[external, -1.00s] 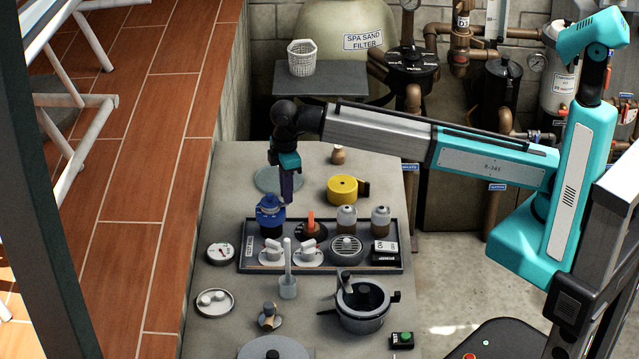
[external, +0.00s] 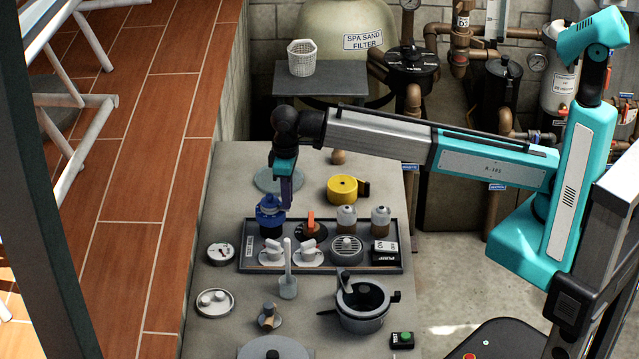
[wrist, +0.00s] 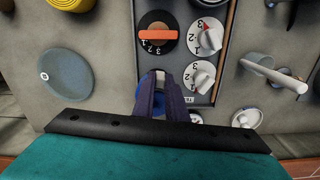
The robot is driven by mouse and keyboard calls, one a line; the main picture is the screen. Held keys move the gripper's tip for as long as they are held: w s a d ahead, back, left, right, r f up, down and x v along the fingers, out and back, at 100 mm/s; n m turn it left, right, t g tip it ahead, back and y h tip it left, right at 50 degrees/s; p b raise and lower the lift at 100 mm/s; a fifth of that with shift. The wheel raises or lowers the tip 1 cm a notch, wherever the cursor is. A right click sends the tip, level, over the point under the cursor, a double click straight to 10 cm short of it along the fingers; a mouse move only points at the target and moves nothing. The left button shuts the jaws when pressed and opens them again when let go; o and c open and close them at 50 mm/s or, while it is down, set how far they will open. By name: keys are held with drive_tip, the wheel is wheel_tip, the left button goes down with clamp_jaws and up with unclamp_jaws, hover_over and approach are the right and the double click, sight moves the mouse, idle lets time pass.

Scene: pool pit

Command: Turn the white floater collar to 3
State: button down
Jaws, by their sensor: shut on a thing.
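My gripper (wrist: 159,92) has its purple fingers down at the blue-topped piece (external: 270,212) in the left back corner of the tray. I cannot tell which part is the white floater collar, nor read a setting on the gripped piece.
The grey tray (external: 330,268) also holds an orange-handled dial (external: 311,226), two jars (external: 380,219), a round grille (external: 346,250) and a black switch box (external: 385,251). A round lid (external: 279,180) lies behind the blue piece.

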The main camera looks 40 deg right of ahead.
drive_tip(key=c, duration=1.8)
unclamp_jaws()
drive_tip(key=shift+o, duration=0.2)
wheel_tip(320, 180, up, 14)
drive_tip(key=p, duration=0.8)
drive_tip(key=shift+f, duration=0.1)
